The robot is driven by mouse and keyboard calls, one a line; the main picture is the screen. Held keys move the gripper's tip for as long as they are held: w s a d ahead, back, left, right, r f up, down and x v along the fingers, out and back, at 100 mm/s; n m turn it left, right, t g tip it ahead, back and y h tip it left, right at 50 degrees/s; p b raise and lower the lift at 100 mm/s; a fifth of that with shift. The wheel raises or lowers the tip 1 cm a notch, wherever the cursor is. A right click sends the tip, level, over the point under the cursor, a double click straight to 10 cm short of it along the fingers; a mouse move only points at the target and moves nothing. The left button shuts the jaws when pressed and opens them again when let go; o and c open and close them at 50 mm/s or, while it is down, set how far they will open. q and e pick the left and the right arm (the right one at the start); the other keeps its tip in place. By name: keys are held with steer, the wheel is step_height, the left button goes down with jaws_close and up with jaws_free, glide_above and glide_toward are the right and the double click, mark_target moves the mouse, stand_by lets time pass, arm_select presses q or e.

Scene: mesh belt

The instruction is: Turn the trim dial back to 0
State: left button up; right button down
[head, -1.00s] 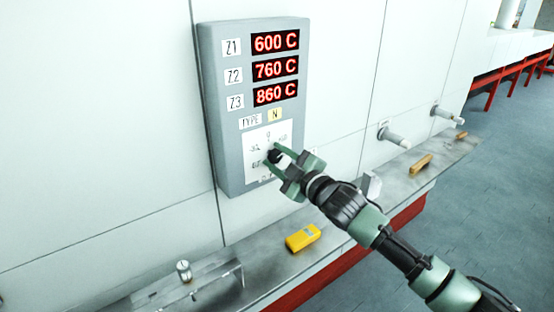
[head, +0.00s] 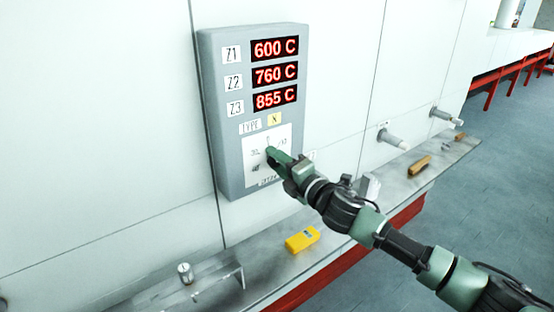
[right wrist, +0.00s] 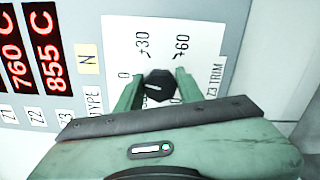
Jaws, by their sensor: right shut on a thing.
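The trim dial (right wrist: 158,84) is a black knob with a white pointer mark on a white scale plate (right wrist: 205,22). In the right wrist view, the pointer lies roughly toward the left, the side where the 0 is printed; I cannot tell whether it lines up exactly. The labels +30, +60 and "Z3 TRIM" also show. My right gripper (right wrist: 157,90) is shut on the dial, one finger on each side. In the head view, my right gripper (head: 272,155) covers the dial at the lower part of the grey panel (head: 209,110). My left gripper is not in view.
The panel's red displays read 600 C, 760 C and, for Z3 (head: 275,98), 855 C. Below is a metal ledge (head: 262,272) with a yellow device (head: 302,239), a small metal cylinder (head: 184,272) and a brown block (head: 420,165). Pipe stubs (head: 392,137) jut from the wall.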

steer(key=shift+f+n, duration=0.1)
steer(key=shift+n, duration=1)
steer(key=c, duration=0.9)
jaws_free()
steer(key=shift+s+d, duration=0.1)
steer(key=b+v, duration=0.1)
steer(key=v, duration=0.6)
steer(key=shift+s+b, duration=0.2)
steer(key=shift+b, duration=0.1)
steer(key=shift+d, duration=0.15)
